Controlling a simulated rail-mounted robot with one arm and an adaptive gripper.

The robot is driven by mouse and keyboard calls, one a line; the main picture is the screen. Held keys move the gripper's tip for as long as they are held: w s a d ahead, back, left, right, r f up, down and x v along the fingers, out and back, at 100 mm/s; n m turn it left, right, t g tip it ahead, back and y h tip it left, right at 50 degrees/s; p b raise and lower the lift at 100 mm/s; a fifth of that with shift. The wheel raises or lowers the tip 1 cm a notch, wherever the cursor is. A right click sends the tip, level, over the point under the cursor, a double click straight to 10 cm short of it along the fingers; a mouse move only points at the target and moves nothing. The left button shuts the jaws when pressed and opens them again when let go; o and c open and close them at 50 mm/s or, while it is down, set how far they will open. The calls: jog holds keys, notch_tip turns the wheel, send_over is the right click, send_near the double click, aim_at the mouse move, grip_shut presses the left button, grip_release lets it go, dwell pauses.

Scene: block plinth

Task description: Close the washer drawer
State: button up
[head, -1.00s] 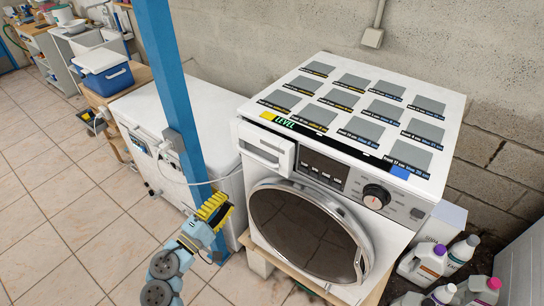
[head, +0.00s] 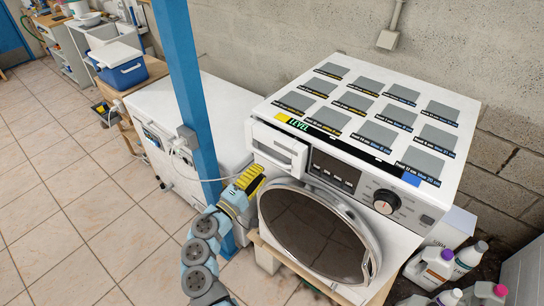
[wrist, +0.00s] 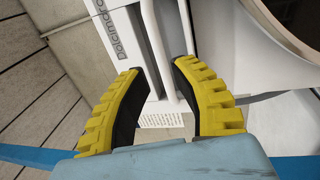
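The washer (head: 345,190) is white, with a round dark door at its front. Its drawer (head: 278,150) is at the upper left of the front, with a handle slot; it seems to stand slightly out, but how far is unclear. My gripper (head: 252,180) has yellow ribbed fingers and is just below and left of the drawer in the head view. In the wrist view, the fingers of my gripper (wrist: 160,72) are apart, with white bars and panels beyond them. I cannot tell whether they touch anything.
A blue post (head: 192,90) stands left of the washer, beside a white chest (head: 190,125). Several bottles (head: 432,266) stand at the washer's lower right. Grey labelled pads (head: 373,132) cover the washer top. The tiled floor (head: 80,210) on the left is open.

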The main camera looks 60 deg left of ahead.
aim_at(272, 159)
jog(key=shift+p+x, duration=0.55)
jog(key=shift+x, duration=2.7)
jog(key=shift+c, duration=0.2)
grip_shut()
